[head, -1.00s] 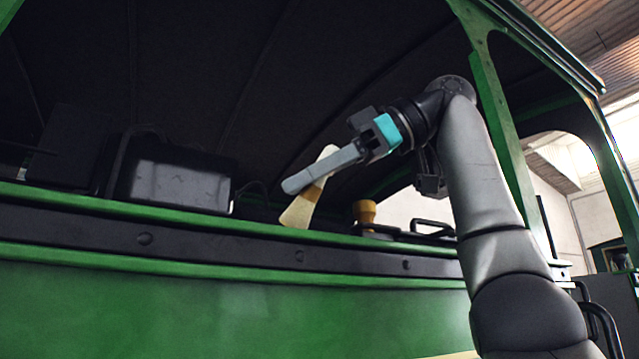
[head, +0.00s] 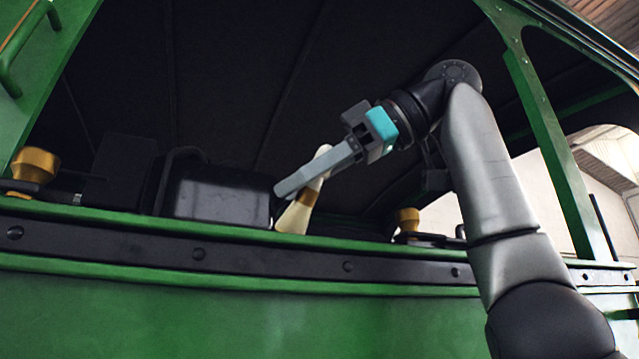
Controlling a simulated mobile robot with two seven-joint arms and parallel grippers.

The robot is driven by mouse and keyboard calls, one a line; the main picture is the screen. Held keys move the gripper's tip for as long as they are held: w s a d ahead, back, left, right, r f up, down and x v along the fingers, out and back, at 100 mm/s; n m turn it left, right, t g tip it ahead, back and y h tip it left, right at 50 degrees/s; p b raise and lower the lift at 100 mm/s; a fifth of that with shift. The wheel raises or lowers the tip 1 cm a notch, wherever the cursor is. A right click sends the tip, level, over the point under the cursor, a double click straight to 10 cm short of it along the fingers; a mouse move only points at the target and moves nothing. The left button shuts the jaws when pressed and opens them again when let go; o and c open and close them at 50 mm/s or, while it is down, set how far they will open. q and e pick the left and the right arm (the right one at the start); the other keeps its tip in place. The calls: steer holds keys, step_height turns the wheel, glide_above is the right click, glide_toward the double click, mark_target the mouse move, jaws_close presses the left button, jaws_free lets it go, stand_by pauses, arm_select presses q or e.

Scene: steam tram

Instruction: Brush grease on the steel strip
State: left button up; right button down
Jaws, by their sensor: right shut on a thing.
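My right gripper (head: 298,180) is shut on a brush, reaching in from the right at the tram's open side. The brush has a pale handle, a brown band and pale bristles (head: 293,217). It is tilted, bristles down, with their lower end close to the green ledge; I cannot tell whether they touch. A long dark strip with rivets (head: 270,258) runs along the tram side below. I cannot tell whether this is the steel strip. No grease is clearly visible. My left gripper is not in view.
A black box (head: 215,194) stands behind the ledge, just left of the brush. A brass cup (head: 35,164) is at the far left, another (head: 408,218) right of the brush. A green post (head: 550,140) rises at the right. The green side panel (head: 150,312) below is clear.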

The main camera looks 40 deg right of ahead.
steer(key=shift+w+a+f, duration=0.1)
steer(key=shift+w+a, duration=0.25)
steer(key=shift+a, duration=0.95)
steer(key=shift+w+a+r, duration=0.1)
steer(key=shift+w+a, duration=0.3)
steer(key=shift+a, duration=0.85)
steer(key=shift+w+a+f, duration=0.1)
steer(key=shift+w+a, duration=0.25)
steer(key=shift+a, duration=0.95)
steer(key=shift+w+a+p, duration=0.25)
steer(key=shift+w+a, duration=0.1)
steer(key=shift+a, duration=0.8)
steer(key=shift+w+a+p, duration=0.3)
steer(key=shift+a, duration=0.85)
steer(key=shift+w+a+p, duration=0.25)
steer(key=shift+w+a, duration=0.1)
steer(key=shift+a, duration=0.8)
steer(key=shift+r, duration=0.2)
step_height(320, 180, up, 2)
steer(key=p, duration=0.2)
steer(key=shift+r+p, duration=0.2)
steer(key=shift+p, duration=0.15)
steer(key=shift+d+r, duration=0.1)
steer(key=shift+r, duration=1.6)
steer(key=shift+r, duration=0.1)
steer(key=shift+r, duration=1.35)
